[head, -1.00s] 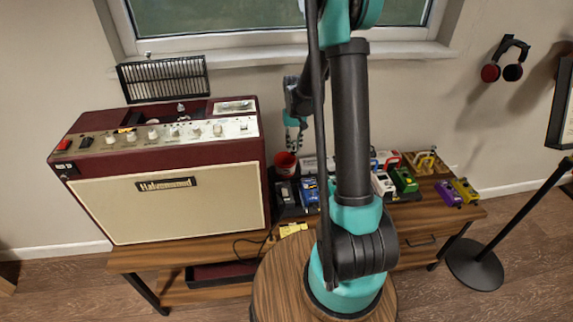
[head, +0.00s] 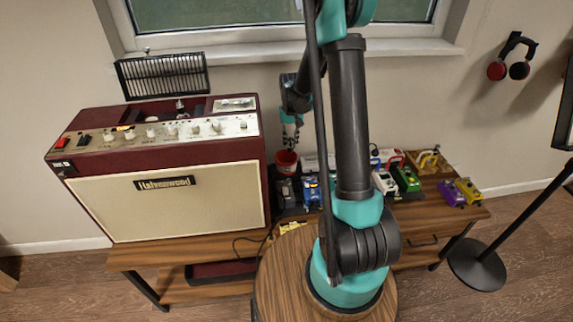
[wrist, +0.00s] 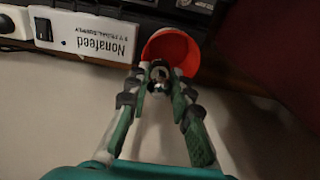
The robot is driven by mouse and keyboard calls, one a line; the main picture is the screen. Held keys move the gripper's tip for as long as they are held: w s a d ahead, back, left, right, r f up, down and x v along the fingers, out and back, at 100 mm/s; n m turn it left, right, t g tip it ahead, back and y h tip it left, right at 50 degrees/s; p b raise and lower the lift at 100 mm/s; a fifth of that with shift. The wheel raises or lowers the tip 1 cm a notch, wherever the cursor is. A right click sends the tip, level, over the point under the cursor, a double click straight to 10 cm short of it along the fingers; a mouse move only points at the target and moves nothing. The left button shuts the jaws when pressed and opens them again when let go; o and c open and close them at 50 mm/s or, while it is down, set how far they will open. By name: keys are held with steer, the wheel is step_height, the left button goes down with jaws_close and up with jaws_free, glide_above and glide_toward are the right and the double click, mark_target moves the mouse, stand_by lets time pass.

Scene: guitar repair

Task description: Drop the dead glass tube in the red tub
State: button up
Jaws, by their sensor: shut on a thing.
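The red tub (head: 286,162) stands on the wooden bench just right of the amplifier in the head view. It also shows as a red round opening past my fingertips in the wrist view (wrist: 183,47). My gripper (wrist: 159,84) is shut on the small glass tube (wrist: 160,72), which I see nearly end-on between the fingertips, over the near side of the tub's opening. In the head view my gripper (head: 289,144) points down just above the tub. The tube cannot be made out there, and how far it reaches into the tub is unclear.
The maroon amplifier (head: 160,190) stands close to the left of the tub, its top open. A white power supply box (wrist: 85,35) lies beside the tub. Several effect pedals (head: 405,179) crowd the bench to the right. The window wall is close behind.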

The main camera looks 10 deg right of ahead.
steer(key=o, duration=0.9)
steer(key=shift+o, duration=0.2)
step_height(320, 180, up, 12)
steer(key=shift+s, duration=0.1)
stand_by(0.4)
steer(key=s+d+f+t, duration=0.2)
steer(key=s, duration=1.2)
steer(key=s+d+f+t, duration=0.2)
steer(key=s, duration=1.1)
steer(key=shift+s, duration=0.4)
